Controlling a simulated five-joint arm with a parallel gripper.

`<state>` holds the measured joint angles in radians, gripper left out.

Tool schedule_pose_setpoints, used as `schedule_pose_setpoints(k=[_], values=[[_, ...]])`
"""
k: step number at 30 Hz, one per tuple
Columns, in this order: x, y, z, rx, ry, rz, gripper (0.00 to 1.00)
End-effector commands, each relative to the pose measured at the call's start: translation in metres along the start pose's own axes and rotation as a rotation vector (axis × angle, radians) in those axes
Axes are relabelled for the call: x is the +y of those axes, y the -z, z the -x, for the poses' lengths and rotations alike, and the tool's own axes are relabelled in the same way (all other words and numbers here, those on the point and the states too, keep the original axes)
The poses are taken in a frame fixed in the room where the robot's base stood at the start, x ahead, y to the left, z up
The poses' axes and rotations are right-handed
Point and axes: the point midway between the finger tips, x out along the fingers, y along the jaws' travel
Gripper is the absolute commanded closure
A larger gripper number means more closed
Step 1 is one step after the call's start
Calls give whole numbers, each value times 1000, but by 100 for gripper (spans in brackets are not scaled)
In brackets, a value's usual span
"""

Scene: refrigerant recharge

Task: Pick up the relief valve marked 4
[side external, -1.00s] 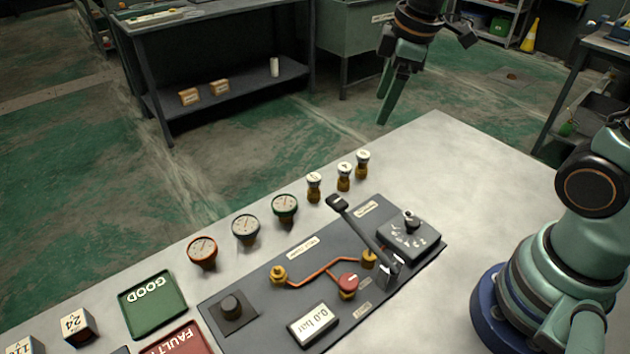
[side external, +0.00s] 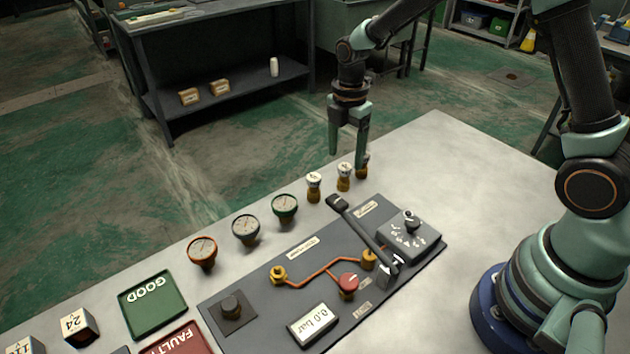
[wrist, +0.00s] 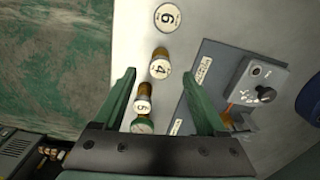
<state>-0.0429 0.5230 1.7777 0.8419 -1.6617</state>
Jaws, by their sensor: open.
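The relief valve marked 4 is the middle of three brass valves with white round caps, in the side external view (side external: 344,178) and the wrist view (wrist: 160,69). It stands upright on the bench. My gripper (side external: 348,160) is open, pointing down, above the valve row. In the wrist view the valve marked 4 appears between my open fingertips (wrist: 160,74), with nothing held. In the side external view one finger partly hides the far right valve, marked 6 in the wrist view (wrist: 167,17). Whether the fingers reach down beside the valve cannot be told.
A third valve (side external: 314,188), its mark seemingly 5, stands to the left. Several gauges (side external: 245,228) continue the row. A dark panel with a raised lever (side external: 360,225) lies close in front of the valves. The bench (side external: 470,160) is clear to the right.

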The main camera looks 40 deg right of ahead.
Motion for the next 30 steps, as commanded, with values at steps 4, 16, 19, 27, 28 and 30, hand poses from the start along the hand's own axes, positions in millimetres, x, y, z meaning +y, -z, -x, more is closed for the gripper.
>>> schedule_pose_setpoints(k=[4, 16, 19, 27, 28, 30], values=[[0, 0, -15, 0, 1, -1, 26], [-2, 0, -60, 0, 3, -2, 26], [-1, 0, -67, 0, 1, -2, 26], [-1, 0, -69, 0, -2, -2, 26], [-1, 0, -69, 0, -2, -2, 38], [-1, 0, -69, 0, -1, -2, 64]])
